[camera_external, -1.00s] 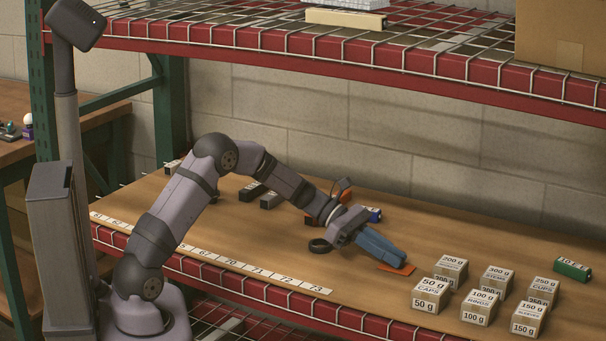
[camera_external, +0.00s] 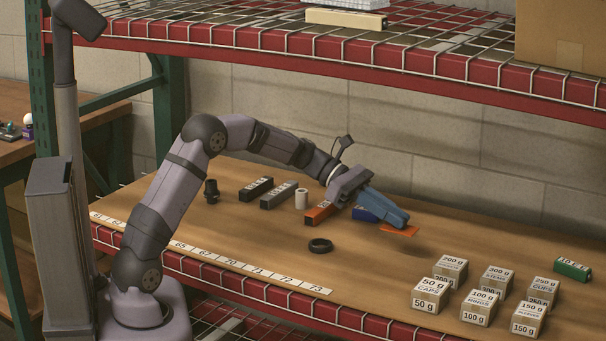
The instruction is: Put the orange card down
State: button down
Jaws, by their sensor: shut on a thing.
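The orange card (camera_external: 399,231) is a thin flat piece at the tips of my gripper (camera_external: 400,222). The gripper's blue fingers are shut on it, and they hide part of the card. A shadow lies on the wooden shelf surface (camera_external: 350,277) below and to the right of the card, so it appears to be held a little above the surface. The exact height is hard to tell from this view.
Several labelled boxes (camera_external: 431,294) stand front right, near a green block (camera_external: 572,269). Bare wood lies between.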

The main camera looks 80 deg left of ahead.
jog(key=s+a+r+n+t+y+p, duration=0.1)
jog(key=s+a+r+n+y, duration=0.15)
jog(key=a, duration=0.55)
jog(key=s+a+r+n+t+y+p, duration=0.1)
jog(key=s+a+t, duration=0.15)
jog(key=a, duration=0.65)
jog(key=s+a+r+n+y+p, duration=0.3)
jog(key=s+a+n+y, duration=0.2)
jog(key=s+a, duration=0.95)
jog(key=y, duration=0.1)
send_over(237, 228)
notch_tip(237, 228, down, 6)
jog(key=shift+f+n+t+p, duration=0.15)
jog(key=shift+n+t+p, duration=0.1)
jog(key=shift+t+p, duration=0.15)
jog(key=shift+f+b, duration=0.75)
jog(key=shift+f, duration=4.25)
